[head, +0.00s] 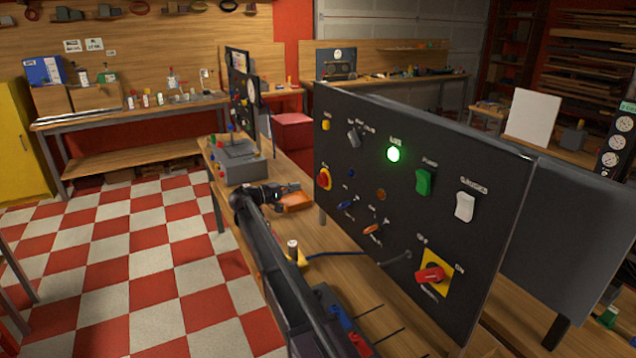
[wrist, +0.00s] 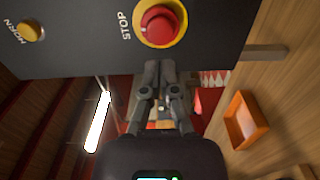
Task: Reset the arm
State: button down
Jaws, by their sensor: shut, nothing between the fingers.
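My arm (head: 270,255) reaches from the bottom of the head view along the wooden bench. My gripper (head: 292,187) is at its far end, left of the black control panel (head: 350,250) and near its red STOP button (head: 324,179). In the wrist view my gripper (wrist: 160,66) is shut and empty, its fingertips just below the STOP button (wrist: 160,25) in the picture. Whether they touch the panel, I cannot tell. The yellow HORN button (wrist: 31,30) is at the upper left there.
An orange tray (head: 297,202) lies on the bench beneath my gripper; it also shows in the wrist view (wrist: 235,122). The panel has a lit green lamp (head: 393,154), a green rocker (head: 423,182), a white rocker (head: 464,207) and a red rotary switch (head: 430,275). Checkered floor is open at left.

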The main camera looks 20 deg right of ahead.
dwell(0.5)
jog(key=s+f+g+y+p, duration=0.1)
jog(key=s+f+y, duration=0.3)
jog(key=s, duration=0.6)
jog(key=s+f+m+g+y+p, duration=0.1)
jog(key=s+f+y, duration=0.3)
jog(key=s, duration=0.6)
jog(key=s+d+f+g+y+p, duration=0.1)
jog(key=s+f+y, duration=0.3)
jog(key=s, duration=0.6)
jog(key=shift+s+f+m+y+p, duration=0.2)
jog(key=shift+f+m+y+p, duration=0.1)
jog(key=shift+f+p, duration=0.15)
jog(key=s+a+y+p, duration=0.1)
jog(key=s+a+y, duration=0.4)
jog(key=s, duration=0.5)
jog(key=shift+a+f+m, duration=0.3)
jog(key=shift+a+f, duration=0.05)
